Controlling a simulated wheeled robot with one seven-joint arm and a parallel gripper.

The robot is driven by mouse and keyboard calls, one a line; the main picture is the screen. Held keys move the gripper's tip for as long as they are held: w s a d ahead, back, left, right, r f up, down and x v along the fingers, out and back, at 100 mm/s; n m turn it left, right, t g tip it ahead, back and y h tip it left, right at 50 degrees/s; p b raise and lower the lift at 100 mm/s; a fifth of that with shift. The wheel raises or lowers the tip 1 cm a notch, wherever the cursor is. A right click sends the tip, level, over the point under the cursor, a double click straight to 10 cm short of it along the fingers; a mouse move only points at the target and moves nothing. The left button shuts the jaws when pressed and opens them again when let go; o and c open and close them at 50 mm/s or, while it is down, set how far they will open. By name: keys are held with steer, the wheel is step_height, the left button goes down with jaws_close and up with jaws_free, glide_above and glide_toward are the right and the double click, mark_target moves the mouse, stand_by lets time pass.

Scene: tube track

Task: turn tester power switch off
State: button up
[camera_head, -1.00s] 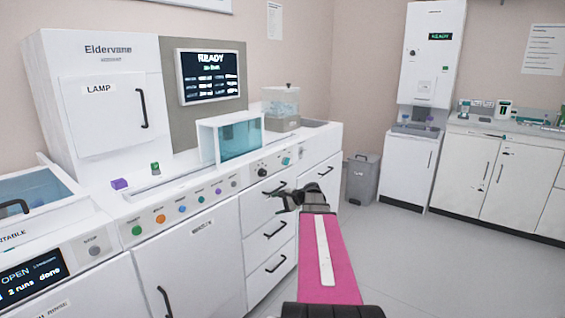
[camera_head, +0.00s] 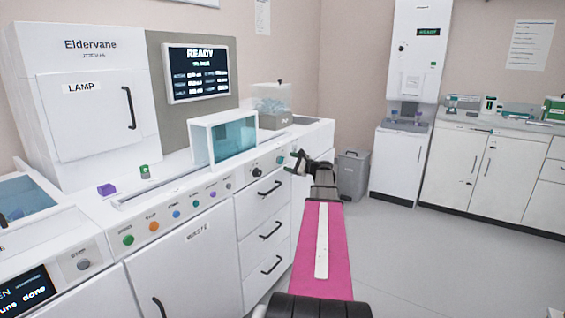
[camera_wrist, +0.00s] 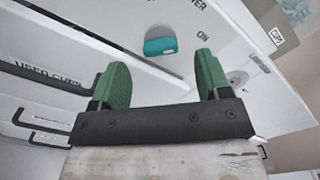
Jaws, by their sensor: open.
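The tester (camera_head: 90,100), a large white machine with a READY screen, stands on the left in the head view. Its front panel has a black knob (camera_head: 257,172) and a small teal part at the right end. The wrist view shows lettering like "POWER" and "ON", a teal piece (camera_wrist: 160,46) and a round grey disc (camera_wrist: 238,78). I cannot tell for certain which is the power switch. My gripper (camera_wrist: 162,68) is open and empty, its green fingers framing the teal piece. The right finger partly covers the disc; contact is unclear. The head view shows my gripper (camera_head: 298,160) at the panel's right end.
Drawers with black handles (camera_head: 271,228) lie below the panel. A clear teal-tinted box (camera_head: 232,140) stands on the counter above. A grey bin (camera_head: 352,175) and a tall white unit (camera_head: 415,50) stand farther back. The floor on the right is clear.

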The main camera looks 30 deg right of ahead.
mark_target(283, 160)
steer(key=shift+x, duration=2.4)
steer(key=c, duration=0.9)
